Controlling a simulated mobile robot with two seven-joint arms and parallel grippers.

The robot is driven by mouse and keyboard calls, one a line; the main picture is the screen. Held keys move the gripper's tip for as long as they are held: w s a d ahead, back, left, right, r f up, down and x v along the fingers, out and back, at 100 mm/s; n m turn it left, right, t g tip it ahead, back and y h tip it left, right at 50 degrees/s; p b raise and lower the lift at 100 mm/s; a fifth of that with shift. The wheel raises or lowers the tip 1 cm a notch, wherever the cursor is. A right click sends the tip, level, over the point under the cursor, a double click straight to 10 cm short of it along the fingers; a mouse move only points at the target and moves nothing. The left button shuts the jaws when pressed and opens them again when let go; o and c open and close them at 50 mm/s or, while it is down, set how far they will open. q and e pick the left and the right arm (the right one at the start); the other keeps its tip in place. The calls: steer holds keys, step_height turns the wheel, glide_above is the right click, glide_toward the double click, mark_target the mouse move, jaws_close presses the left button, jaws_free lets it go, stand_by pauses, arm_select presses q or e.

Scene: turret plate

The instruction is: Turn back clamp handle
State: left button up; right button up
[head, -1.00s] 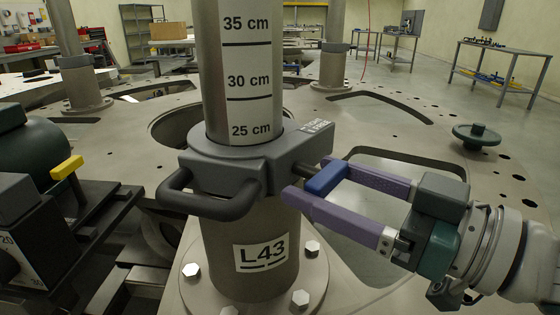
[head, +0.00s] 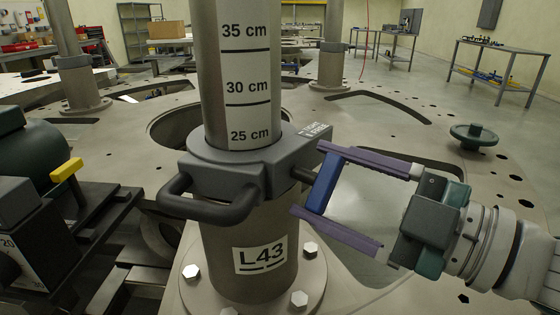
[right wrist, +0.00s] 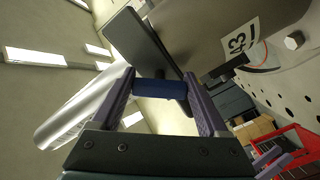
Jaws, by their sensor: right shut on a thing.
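The grey clamp (head: 235,165) sits around the steel post (head: 236,60), just above the L43 label (head: 260,255). Its dark rounded loop (head: 210,207) sticks out at the front left. The clamp handle (head: 325,183) is a blue bar on a dark shaft at the clamp's right side, and it stands steeply tilted. My right gripper (head: 311,180) is shut on the blue handle, with one purple finger above and one below. In the right wrist view the blue handle (right wrist: 160,89) spans between the two fingers. My left gripper is not in view.
The post's bolted flange (head: 300,285) stands on a wide plate with holes and cut-outs. A dark green round knob (head: 474,135) lies at the right. Workbenches stand farther back.

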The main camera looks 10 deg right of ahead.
steer(key=n, duration=0.4)
steer(key=shift+r+n, duration=0.1)
steer(key=shift+n, duration=0.2)
steer(key=shift+r+n+b, duration=0.1)
steer(key=shift+n+b, duration=0.3)
steer(key=shift+n, duration=1.5)
steer(key=o, duration=1.2)
steer(key=shift+o, duration=0.2)
steer(key=b+v, duration=0.1)
steer(key=v, duration=0.9)
